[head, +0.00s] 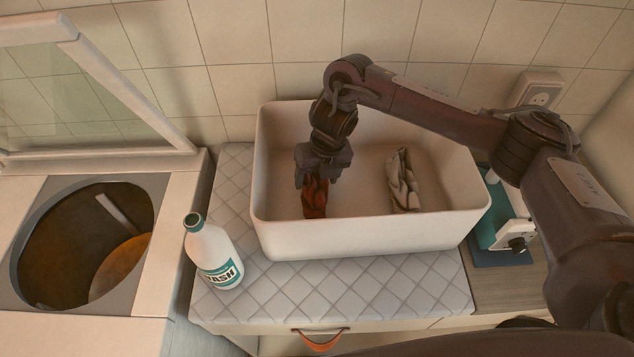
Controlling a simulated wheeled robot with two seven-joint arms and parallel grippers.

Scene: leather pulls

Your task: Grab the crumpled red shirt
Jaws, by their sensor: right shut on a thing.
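The crumpled red shirt (315,200) is in the left part of the white tub (360,238), in the head view. My right gripper (316,180) points down into the tub from above and is shut on the top of the red shirt. The fingers partly hide the cloth. I cannot tell whether the shirt's lower end touches the tub floor. My left gripper is not in view.
A crumpled pale cloth (403,182) lies in the tub's right part. A white bottle (213,252) stands left of the tub on the quilted mat (330,300). An open top-loading washer (170,215) is at left. A teal-and-white device (497,235) is at right.

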